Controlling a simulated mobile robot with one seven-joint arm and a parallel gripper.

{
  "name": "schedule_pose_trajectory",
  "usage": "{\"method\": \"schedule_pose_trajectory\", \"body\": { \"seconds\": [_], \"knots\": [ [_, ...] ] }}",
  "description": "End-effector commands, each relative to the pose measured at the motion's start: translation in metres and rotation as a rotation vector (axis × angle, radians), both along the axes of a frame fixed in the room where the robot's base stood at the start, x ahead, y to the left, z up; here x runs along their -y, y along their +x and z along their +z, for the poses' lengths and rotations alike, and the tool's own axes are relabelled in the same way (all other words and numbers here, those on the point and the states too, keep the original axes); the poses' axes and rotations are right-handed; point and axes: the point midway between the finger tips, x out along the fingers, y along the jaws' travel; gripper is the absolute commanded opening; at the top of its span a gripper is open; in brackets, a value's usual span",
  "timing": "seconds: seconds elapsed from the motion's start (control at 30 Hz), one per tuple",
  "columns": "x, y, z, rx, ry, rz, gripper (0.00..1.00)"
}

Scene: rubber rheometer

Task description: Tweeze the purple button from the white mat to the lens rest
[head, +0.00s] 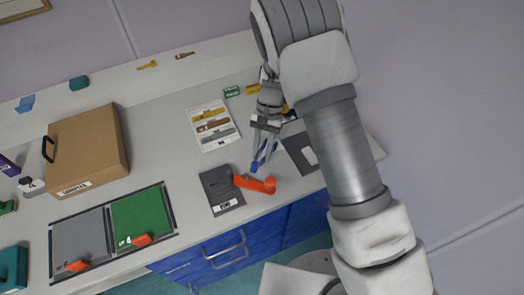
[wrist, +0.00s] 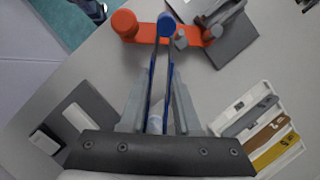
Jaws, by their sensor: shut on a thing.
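My gripper (head: 266,128) is shut on a slim blue tool (head: 262,158), seemingly tweezers, which points down toward the table. In the wrist view the gripper (wrist: 158,100) has two thin blue legs between its fingers, and the blue end (wrist: 167,24) shows beside an orange piece (wrist: 133,30). I cannot tell whether they touch. The orange piece (head: 257,185) lies at the right edge of a dark grey plate (head: 222,197). A white square (head: 310,156), possibly the white mat, shows on another dark plate (head: 296,143). I cannot make out the purple button or identify the lens rest.
A cardboard box (head: 88,150) with a black handle stands at left. A grey and green panel (head: 142,215) with orange pieces lies near the front edge. A white card (head: 213,125) with coloured samples lies behind the tool. Blue drawers (head: 225,250) are below the front edge.

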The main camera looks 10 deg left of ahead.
Motion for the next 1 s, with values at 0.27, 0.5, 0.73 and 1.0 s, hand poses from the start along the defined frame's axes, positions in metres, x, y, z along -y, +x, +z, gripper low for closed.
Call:
{"method": "schedule_pose_trajectory", "body": {
  "seconds": [0.27, 0.5, 0.73, 1.0],
  "knots": [
    [0.000, 0.000, 0.025, 0.001, 0.002, 0.000, 0.00],
    [0.000, 0.000, 0.054, 0.000, 0.001, 0.001, 0.00],
    [0.000, 0.000, 0.082, 0.000, 0.001, 0.000, 0.00],
    [0.000, 0.000, 0.114, 0.000, 0.001, 0.000, 0.00]
  ]
}}
